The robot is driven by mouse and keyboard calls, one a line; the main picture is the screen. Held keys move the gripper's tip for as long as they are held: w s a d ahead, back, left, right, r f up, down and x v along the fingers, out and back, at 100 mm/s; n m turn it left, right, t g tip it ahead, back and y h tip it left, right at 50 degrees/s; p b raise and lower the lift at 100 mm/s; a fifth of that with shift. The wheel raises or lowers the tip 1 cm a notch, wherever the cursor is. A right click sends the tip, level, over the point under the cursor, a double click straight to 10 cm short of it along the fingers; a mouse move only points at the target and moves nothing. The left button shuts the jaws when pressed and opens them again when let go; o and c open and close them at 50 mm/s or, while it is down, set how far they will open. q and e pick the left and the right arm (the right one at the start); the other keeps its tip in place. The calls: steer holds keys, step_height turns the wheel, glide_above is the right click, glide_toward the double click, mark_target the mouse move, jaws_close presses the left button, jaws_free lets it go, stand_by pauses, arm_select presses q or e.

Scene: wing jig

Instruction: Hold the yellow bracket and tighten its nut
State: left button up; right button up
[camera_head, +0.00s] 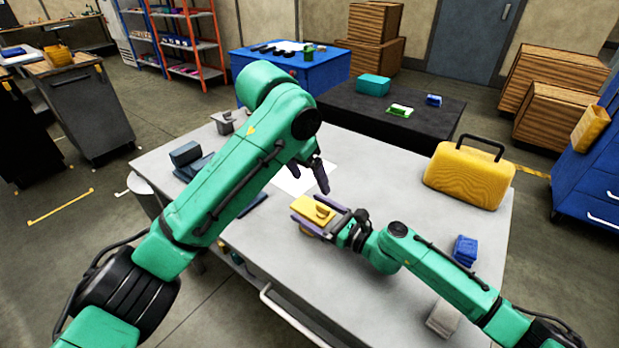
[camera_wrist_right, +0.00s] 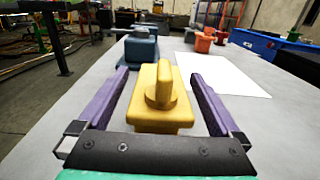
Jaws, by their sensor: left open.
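The yellow bracket (camera_head: 311,208) sits at the middle of the grey table, with a rounded piece carrying an upright fin on its top; it also shows in the right wrist view (camera_wrist_right: 146,120). I cannot tell in these views whether that finned piece is the nut. My right gripper (camera_head: 316,214) reaches in from the right, its purple fingers on either side of the bracket. In the right wrist view (camera_wrist_right: 160,103) gaps show between the fingers and the bracket. My left gripper (camera_head: 308,176) is open and empty, above the table beyond the bracket, fingers pointing down.
A white sheet (camera_head: 291,184) lies under and behind my left gripper. Blue-grey blocks (camera_head: 187,158) stand at the table's left. A yellow case (camera_head: 469,178) stands at the right back, with a blue block (camera_head: 465,249) nearer. The table between bracket and case is clear.

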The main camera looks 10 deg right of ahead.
steer(key=shift+s+d, duration=0.1)
steer(key=shift+s+d+f, duration=0.1)
steer(key=shift+s+d, duration=0.1)
steer(key=shift+s, duration=0.05)
steer(key=b+v, duration=0.1)
steer(key=v, duration=1.2)
steer(key=shift+b, duration=0.4)
steer(key=shift+s+d, duration=0.2)
steer(key=shift+s, duration=0.1)
steer(key=shift+r, duration=0.25)
